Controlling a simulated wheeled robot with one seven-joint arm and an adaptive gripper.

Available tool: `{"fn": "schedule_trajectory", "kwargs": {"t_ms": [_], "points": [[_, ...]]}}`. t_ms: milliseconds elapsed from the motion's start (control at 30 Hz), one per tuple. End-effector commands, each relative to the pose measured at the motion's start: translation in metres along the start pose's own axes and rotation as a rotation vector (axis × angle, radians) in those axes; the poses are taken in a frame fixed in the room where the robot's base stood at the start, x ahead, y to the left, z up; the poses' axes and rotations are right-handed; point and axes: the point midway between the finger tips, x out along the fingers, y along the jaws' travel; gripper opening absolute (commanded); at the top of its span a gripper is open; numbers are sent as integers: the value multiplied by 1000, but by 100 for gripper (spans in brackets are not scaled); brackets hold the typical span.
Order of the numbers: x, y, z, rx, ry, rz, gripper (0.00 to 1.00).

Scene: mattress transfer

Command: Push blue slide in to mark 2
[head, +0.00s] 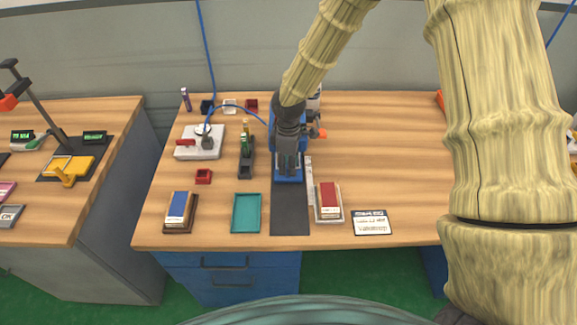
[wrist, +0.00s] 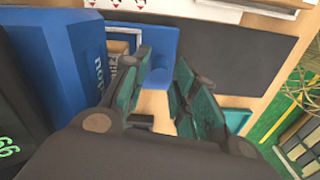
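A blue device (head: 272,138) with a blue base stands at the middle of the table, partly hidden by my gripper. In the head view, blue (head: 289,180) shows just under my gripper (head: 288,163). My gripper's fingers (wrist: 164,65) are apart in the wrist view, with the blue piece beyond and between their tips. Contact cannot be told. Mark 2 is not readable.
The dark mat (head: 290,212) runs to the table's front edge, with a white strip (head: 309,180) beside it. A red-topped stack (head: 328,198) stands right, a teal tray (head: 246,212) left. Black holders (head: 246,165) stand close left. The table's right part is mostly clear.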

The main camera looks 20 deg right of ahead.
Motion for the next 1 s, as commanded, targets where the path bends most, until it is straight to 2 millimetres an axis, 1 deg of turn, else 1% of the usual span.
{"fn": "schedule_trajectory", "kwargs": {"t_ms": [100, 233, 600, 667, 700, 767, 1000], "points": [[10, 0, 0, 0, -1, -1, 28], [16, 0, 0, 0, 0, 1, 28], [20, 0, 0, 1, 1, 1, 28], [20, 0, 0, 1, 1, 1, 17], [20, 0, 0, 1, 1, 1, 10], [20, 0, 0, 0, 1, 1, 0], [19, -1, 0, 0, 0, 1, 0]]}}
